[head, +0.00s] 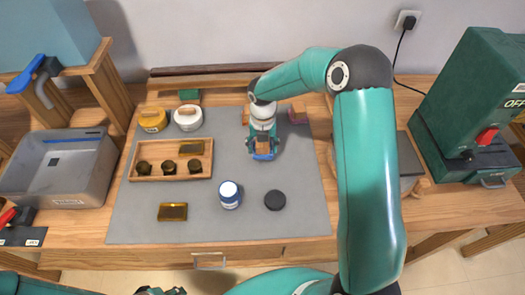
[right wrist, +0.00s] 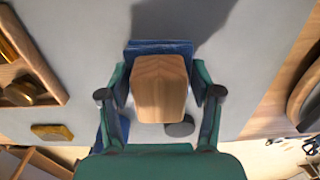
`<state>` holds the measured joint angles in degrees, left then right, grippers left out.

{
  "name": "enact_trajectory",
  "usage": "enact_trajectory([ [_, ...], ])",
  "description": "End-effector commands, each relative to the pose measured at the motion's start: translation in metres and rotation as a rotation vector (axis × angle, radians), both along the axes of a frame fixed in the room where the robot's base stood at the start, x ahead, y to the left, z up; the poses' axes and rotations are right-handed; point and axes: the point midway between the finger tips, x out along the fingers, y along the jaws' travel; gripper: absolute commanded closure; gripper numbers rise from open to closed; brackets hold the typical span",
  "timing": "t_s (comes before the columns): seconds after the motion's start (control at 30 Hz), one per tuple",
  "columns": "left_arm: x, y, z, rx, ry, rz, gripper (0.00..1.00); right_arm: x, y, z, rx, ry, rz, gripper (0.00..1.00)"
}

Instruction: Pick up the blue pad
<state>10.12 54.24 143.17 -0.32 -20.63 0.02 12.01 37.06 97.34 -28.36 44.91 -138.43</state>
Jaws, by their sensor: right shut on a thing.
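The blue pad (right wrist: 160,47) has a wooden block-shaped grip (right wrist: 160,88) on it. My right gripper (right wrist: 160,100) is shut on this wooden grip, with one finger on each side. In the head view my right gripper (head: 263,150) points down over the back middle of the grey mat, and the blue of the pad (head: 263,157) shows at its fingertips. In the wrist view a shadow falls on the mat past the pad; I cannot tell the exact height. Dark tips of my left gripper (head: 160,291) show at the bottom edge, mostly cut off.
On the grey mat (head: 130,220) stand a blue-and-white jar (head: 229,195), a black disc (head: 275,200), a brass block (head: 172,211) and a wooden tray (head: 148,177) with brass pieces. A grey bin (head: 80,185) is left, a green machine (head: 478,105) right. The front right of the mat is clear.

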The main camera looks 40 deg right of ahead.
Motion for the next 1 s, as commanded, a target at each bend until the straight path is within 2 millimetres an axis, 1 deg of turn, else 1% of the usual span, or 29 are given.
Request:
enact_trajectory([
  [0.4,0.000,0.000,-0.011,0.000,0.000,0.000,0.60,0.002,0.000,0.095,-0.001,-0.007,0.001,0.71],
  [0.6,0.000,0.000,-0.013,0.000,0.000,0.000,0.60,0.001,0.000,0.134,-0.001,-0.004,0.001,0.71],
  [0.7,0.000,0.000,-0.013,0.000,0.000,0.000,0.60,0.001,0.000,0.149,-0.001,-0.004,0.001,0.71],
  [0.8,0.000,0.000,-0.013,0.000,0.000,0.000,0.60,0.001,0.001,0.159,-0.001,-0.003,0.002,0.71],
  [1.0,0.000,0.000,-0.013,0.000,0.000,0.000,0.60,0.001,0.001,0.167,0.001,-0.001,0.002,0.71],
])
